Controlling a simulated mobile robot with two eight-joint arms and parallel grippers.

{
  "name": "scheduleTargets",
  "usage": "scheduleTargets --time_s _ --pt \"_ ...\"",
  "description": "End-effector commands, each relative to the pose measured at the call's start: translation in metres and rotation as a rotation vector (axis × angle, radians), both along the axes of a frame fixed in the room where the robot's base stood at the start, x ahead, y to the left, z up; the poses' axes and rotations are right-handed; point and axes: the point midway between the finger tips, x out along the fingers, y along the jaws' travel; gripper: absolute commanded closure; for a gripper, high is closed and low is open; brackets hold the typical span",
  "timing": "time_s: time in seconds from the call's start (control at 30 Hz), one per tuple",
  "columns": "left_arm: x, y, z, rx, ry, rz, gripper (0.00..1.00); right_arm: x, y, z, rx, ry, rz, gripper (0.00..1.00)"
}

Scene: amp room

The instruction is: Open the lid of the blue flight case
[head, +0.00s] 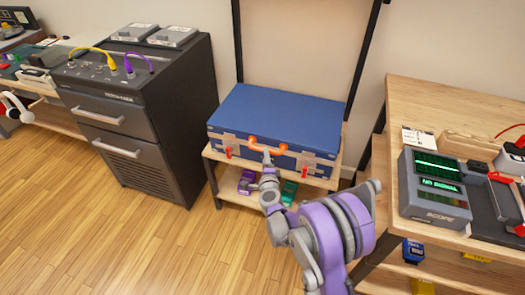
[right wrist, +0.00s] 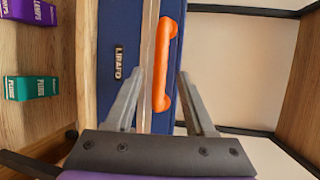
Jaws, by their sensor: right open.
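The blue flight case (head: 275,115) lies flat on a low wooden stand, its lid down. An orange handle (head: 268,146) is on its front, with a red latch (head: 228,152) to the left and another red latch (head: 301,170) to the right. My right gripper (head: 266,159) is in front of the handle. In the right wrist view the fingers (right wrist: 161,75) are apart, with the orange handle (right wrist: 165,48) showing between and beyond them. I cannot tell whether they touch it. The blue case front (right wrist: 117,70) fills the middle there. My left gripper is not in view.
A dark drawer cabinet (head: 140,105) stands left of the case. A wooden bench (head: 430,97) with a scope (head: 435,187) stands at the right, near my right arm. Purple (head: 246,182) and green (head: 289,193) boxes lie on the stand's lower shelf. The floor in front is clear.

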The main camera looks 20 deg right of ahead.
Motion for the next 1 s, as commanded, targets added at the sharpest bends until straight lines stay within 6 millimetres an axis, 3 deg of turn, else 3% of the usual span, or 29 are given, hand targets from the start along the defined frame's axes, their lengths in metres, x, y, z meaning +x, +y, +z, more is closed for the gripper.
scheduleTargets --time_s 0.1,0.3,0.67,1.0 --pt "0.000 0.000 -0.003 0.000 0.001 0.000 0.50 0.022 -0.005 -0.005 -0.002 0.000 -0.001 0.45" --pt "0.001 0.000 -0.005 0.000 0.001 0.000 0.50 0.044 -0.009 -0.008 -0.001 0.000 -0.001 0.45" --pt "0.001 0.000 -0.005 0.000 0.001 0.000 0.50 0.050 -0.010 -0.009 -0.002 0.000 0.000 0.45" --pt "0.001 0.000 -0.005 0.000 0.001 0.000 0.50 0.050 -0.010 -0.009 -0.002 0.000 0.001 1.00"
